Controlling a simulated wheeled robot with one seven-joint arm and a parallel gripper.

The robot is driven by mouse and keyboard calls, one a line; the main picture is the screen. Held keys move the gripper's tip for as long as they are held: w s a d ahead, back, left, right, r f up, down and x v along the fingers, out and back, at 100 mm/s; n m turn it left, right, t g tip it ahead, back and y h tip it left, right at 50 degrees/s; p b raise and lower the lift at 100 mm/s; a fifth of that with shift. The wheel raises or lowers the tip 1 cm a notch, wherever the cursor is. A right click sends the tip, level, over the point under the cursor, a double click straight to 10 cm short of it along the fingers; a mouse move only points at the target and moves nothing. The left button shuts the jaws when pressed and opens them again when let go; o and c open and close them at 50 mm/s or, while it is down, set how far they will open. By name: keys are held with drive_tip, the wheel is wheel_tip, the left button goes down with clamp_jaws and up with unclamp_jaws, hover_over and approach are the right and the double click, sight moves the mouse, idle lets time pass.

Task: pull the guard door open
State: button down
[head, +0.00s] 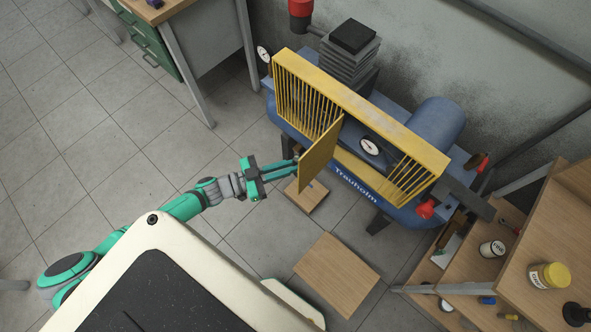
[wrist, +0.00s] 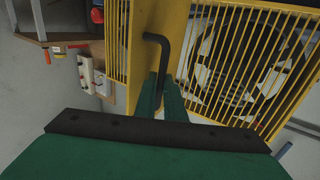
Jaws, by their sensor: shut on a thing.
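The guard door (head: 321,155) is a yellow panel on the front of a yellow barred cage (head: 375,100) over a blue compressor. In the head view it stands swung out from the cage, with an opening and a dial gauge (head: 370,146) visible to its right. My gripper (head: 294,164) is at the door's outer left side. In the wrist view, my green fingers (wrist: 162,100) are shut on the lower part of a dark bent handle (wrist: 165,58). The exact contact is partly hidden by the fingers.
A wooden board (head: 337,274) lies on the floor before the machine. Wooden shelves (head: 480,265) with jars stand at the right. A bench with green drawers (head: 150,40) stands at the upper left. The tiled floor at left is clear.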

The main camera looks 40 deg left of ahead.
drive_tip(key=shift+w+a+r, duration=0.15)
drive_tip(key=shift+w+a, duration=0.2)
drive_tip(key=shift+a, duration=0.3)
drive_tip(key=c, duration=1.8)
unclamp_jaws()
drive_tip(key=shift+c, duration=0.2)
drive_tip(key=shift+s, duration=0.1)
drive_tip(key=v, duration=1)
drive_tip(key=shift+s+a, duration=0.2)
drive_tip(key=shift+s, duration=0.1)
